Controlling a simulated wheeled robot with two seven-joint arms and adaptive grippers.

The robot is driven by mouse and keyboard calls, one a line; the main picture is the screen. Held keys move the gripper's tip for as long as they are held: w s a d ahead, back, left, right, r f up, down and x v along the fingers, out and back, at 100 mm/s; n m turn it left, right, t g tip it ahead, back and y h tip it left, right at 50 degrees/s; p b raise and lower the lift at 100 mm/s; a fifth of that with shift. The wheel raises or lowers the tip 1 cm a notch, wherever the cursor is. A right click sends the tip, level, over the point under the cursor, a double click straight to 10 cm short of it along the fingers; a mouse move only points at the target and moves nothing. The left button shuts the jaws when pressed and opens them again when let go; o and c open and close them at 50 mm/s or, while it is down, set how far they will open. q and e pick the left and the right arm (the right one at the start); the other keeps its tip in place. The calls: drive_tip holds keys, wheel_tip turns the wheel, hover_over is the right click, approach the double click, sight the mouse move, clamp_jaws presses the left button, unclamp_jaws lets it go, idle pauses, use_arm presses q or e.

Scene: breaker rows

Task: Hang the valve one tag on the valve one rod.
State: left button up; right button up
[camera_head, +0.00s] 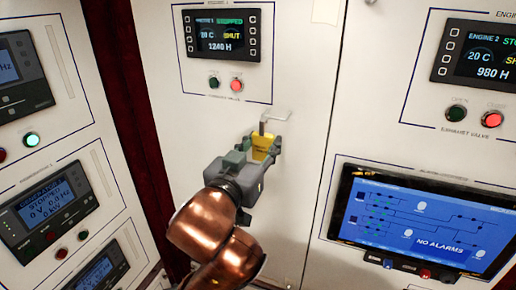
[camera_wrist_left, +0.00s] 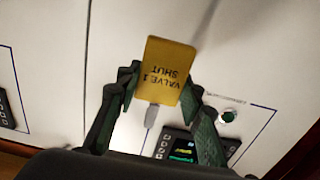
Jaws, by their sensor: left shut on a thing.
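The yellow tag (camera_head: 261,145) reads "VALVE 1 SHUT" in the left wrist view (camera_wrist_left: 166,68), where it appears upside down. My left gripper (camera_head: 252,147) is shut on it, with a finger at each side edge of the tag. A grey hanger piece (camera_head: 263,127) stands up from the tag's top edge. A thin pale rod (camera_head: 278,114) juts from the white panel below the engine 1 controls, right at the top of the hanger. I cannot tell whether hanger and rod touch or only overlap in the picture. My right gripper is not in view.
The engine 1 display (camera_head: 228,34) and its green and red buttons (camera_head: 237,84) are above the rod. The alarm screen (camera_head: 425,223) is at the lower right. The generator panel (camera_head: 48,205) is on the left. The white panel around the rod is bare.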

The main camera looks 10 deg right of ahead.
use_arm(q)
drive_tip(key=shift+x, duration=3.5)
drive_tip(key=shift+f, duration=0.6)
drive_tip(key=o, duration=1.2)
drive_tip(key=shift+s, duration=0.1)
